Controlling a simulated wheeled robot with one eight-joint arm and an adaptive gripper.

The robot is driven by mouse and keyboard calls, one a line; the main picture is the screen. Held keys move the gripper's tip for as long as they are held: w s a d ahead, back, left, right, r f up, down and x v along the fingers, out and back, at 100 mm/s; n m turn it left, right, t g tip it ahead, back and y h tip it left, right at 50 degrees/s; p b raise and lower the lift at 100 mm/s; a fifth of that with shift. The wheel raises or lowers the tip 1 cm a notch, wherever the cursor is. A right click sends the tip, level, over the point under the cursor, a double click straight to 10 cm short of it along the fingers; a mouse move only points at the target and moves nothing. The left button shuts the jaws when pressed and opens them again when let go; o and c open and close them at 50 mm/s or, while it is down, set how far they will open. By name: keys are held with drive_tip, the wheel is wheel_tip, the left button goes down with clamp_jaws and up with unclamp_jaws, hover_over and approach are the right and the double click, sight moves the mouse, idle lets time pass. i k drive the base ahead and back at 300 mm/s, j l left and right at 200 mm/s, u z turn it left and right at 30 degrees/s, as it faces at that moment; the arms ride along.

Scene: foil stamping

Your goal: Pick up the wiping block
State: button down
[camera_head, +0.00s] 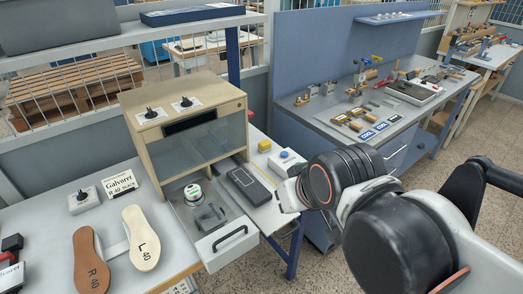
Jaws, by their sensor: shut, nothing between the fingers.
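A small yellow block (264,146) sits at the back right of the near bench, beside the wooden cabinet. It looks like the wiping block, but it is too small to be sure. My gripper (281,198) is at the right edge of the bench, in front of the yellow block and to its right. It is seen partly from behind, and its fingertips are hard to make out. It looks shut and empty, apart from the yellow block.
A white box with a blue button (287,155) stands between the yellow block and my arm. A dark flat device (250,185) lies left of my gripper. The cabinet (190,125) has a pulled-out drawer (222,238) with a handle. Shoe soles (141,240) lie at left.

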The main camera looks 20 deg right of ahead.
sight(265, 146)
drive_tip(key=i+l, duration=0.3)
drive_tip(key=i, duration=0.15)
drive_tip(key=i+l, duration=0.3)
drive_tip(key=i, duration=0.15)
drive_tip(key=l+z, duration=0.05)
